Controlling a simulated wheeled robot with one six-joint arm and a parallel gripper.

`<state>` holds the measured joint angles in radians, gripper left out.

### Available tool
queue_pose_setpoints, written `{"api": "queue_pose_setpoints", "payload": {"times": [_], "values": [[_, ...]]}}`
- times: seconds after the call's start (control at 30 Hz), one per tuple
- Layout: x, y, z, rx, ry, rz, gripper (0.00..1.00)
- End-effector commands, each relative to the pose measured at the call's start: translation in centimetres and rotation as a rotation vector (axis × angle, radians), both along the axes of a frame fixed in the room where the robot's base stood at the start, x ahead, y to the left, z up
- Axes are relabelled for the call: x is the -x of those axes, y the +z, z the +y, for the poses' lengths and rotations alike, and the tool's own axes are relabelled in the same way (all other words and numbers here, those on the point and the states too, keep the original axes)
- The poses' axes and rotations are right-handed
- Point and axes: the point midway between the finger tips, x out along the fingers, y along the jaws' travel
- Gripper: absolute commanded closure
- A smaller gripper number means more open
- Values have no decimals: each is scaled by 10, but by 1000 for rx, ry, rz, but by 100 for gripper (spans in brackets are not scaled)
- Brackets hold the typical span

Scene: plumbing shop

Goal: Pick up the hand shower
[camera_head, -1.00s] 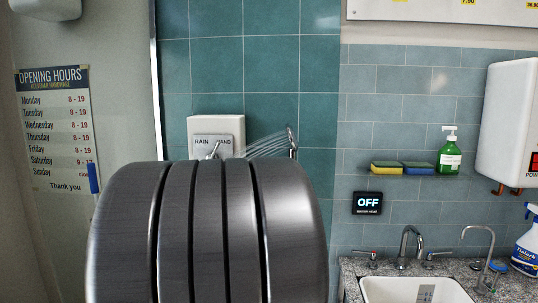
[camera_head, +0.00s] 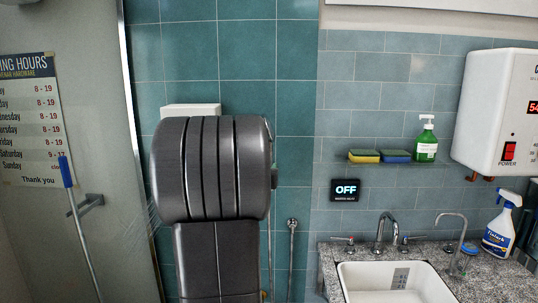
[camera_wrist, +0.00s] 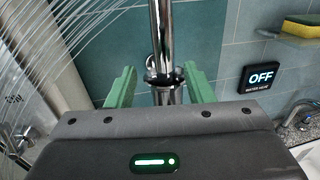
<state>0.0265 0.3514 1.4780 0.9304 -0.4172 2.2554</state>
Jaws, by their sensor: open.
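In the wrist view, a chrome tube that looks like the handle of the hand shower (camera_wrist: 163,35) runs down the middle to a flared chrome collar. My gripper (camera_wrist: 159,72) has its two green fingers open, one on each side of the tube, with gaps on both sides. I cannot tell how deep the tube lies between them. The spray head is out of the wrist view, but thin water streams cross its upper left. In the head view my arm hides the hand shower and my gripper; only water spray shows left of my arm.
A chrome fitting (camera_head: 292,224) with a vertical pipe or hose is on the teal wall. A sink (camera_head: 395,280) with taps, a spray bottle (camera_head: 500,225), a shelf with sponges (camera_head: 364,156) and a soap bottle (camera_head: 426,140) are right. A blue-ended pole (camera_head: 66,172) stands left.

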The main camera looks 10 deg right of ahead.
Motion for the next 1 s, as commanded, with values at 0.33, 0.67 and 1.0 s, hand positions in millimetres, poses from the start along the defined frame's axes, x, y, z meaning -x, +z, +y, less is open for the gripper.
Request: {"api": "queue_pose_setpoints", "payload": {"times": [0.33, 0.67, 1.0], "values": [[-31, 3, -18, 1, 0, 3, 52], [-48, 1, -24, 1, 0, 0, 52], [-48, 1, -24, 1, 1, 0, 92]]}}
